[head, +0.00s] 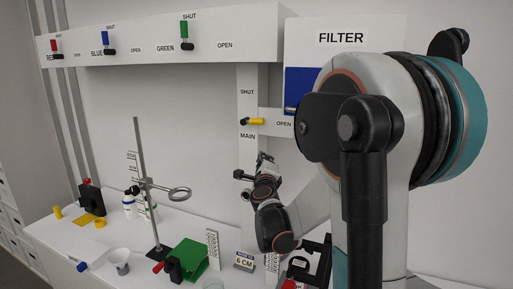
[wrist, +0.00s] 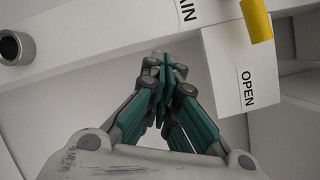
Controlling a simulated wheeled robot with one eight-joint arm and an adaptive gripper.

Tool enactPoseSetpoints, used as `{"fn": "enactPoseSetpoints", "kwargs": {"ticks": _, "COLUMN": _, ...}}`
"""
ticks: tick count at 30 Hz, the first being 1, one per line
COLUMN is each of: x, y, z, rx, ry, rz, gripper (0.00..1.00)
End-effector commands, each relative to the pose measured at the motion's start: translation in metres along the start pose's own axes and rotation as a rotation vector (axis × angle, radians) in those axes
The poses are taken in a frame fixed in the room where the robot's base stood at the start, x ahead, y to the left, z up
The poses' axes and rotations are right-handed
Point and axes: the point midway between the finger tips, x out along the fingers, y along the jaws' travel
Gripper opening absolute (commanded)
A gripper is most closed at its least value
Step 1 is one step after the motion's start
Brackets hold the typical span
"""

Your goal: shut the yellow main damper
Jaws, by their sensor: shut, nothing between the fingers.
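The yellow main damper handle (head: 257,121) lies level on the wall panel. It points right from its dark pivot toward the OPEN label, with the SHUT label above it. In the wrist view part of the yellow handle (wrist: 257,20) shows at the top right, cut off by the picture edge, above the OPEN label. My gripper (wrist: 164,62) is shut and empty. It is apart from the handle, to its left in the wrist view. In the head view my gripper (head: 263,160) is small and dark, below the MAIN label and the handle.
Red (head: 54,46), blue (head: 105,38) and green (head: 184,32) handles stand upright on the upper duct. The FILTER box (head: 340,38) is right of the damper. My arm hides the right side.

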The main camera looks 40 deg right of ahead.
Motion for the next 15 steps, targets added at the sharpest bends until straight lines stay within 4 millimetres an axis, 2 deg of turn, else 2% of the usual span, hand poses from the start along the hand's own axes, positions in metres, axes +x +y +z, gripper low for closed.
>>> {"fn": "enactPoseSetpoints", "kwargs": {"ticks": 1, "x": -0.001, "y": 0.014, "z": 0.0, "rx": 0.063, "ry": 0.01, "rz": -0.04, "gripper": 0.0}}
{"fn": "enactPoseSetpoints", "kwargs": {"ticks": 3, "x": -0.005, "y": 0.021, "z": 0.001, "rx": 0.169, "ry": 0.021, "rz": -0.111, "gripper": 0.0}}
{"fn": "enactPoseSetpoints", "kwargs": {"ticks": 8, "x": -0.021, "y": 0.032, "z": 0.011, "rx": 0.419, "ry": -0.017, "rz": -0.29, "gripper": 0.0}}
{"fn": "enactPoseSetpoints", "kwargs": {"ticks": 15, "x": -0.055, "y": 0.039, "z": 0.032, "rx": 0.726, "ry": -0.173, "rz": -0.491, "gripper": 0.0}}
